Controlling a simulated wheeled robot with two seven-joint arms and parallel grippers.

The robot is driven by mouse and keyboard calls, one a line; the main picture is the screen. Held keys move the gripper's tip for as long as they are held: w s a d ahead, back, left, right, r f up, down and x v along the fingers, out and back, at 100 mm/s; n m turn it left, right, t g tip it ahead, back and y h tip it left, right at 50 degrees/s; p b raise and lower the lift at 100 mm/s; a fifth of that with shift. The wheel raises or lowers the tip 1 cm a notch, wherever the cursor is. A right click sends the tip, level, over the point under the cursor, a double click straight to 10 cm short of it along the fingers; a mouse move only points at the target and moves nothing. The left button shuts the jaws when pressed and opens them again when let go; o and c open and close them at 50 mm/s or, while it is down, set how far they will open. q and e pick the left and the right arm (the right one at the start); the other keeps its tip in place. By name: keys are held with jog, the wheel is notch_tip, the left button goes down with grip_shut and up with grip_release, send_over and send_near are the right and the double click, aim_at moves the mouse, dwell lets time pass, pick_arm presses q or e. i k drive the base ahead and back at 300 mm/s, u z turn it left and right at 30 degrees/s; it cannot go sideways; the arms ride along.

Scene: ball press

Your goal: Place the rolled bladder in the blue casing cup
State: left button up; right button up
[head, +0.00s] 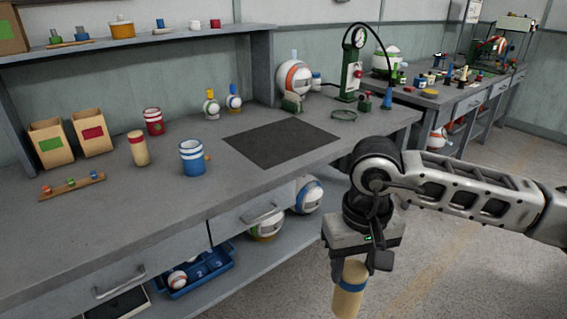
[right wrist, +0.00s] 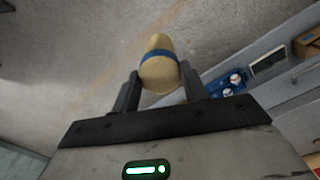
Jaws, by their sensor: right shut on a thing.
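The rolled bladder (head: 347,290) is a tan roll with a blue band. My right gripper (head: 349,262) is shut on it and holds it hanging down in front of the bench, over the floor. The right wrist view also shows the roll (right wrist: 159,68) between the two fingers (right wrist: 160,88). The blue casing cup (head: 193,160) has white bands and stands upright on the bench, up and to the left of my right gripper. Its inside is mostly hidden. My left gripper is not in view.
A tan roll with a red band (head: 138,149) and a red cup (head: 153,121) stand left of the blue cup. A dark mat (head: 281,143) lies to its right, bare. Two bottles (head: 211,104) stand behind. The bench edge lies between my right gripper and the cup.

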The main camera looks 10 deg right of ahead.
aim_at(195, 169)
jog(key=z, duration=0.5)
jog(key=i, duration=0.9)
jog(key=u, duration=1.6)
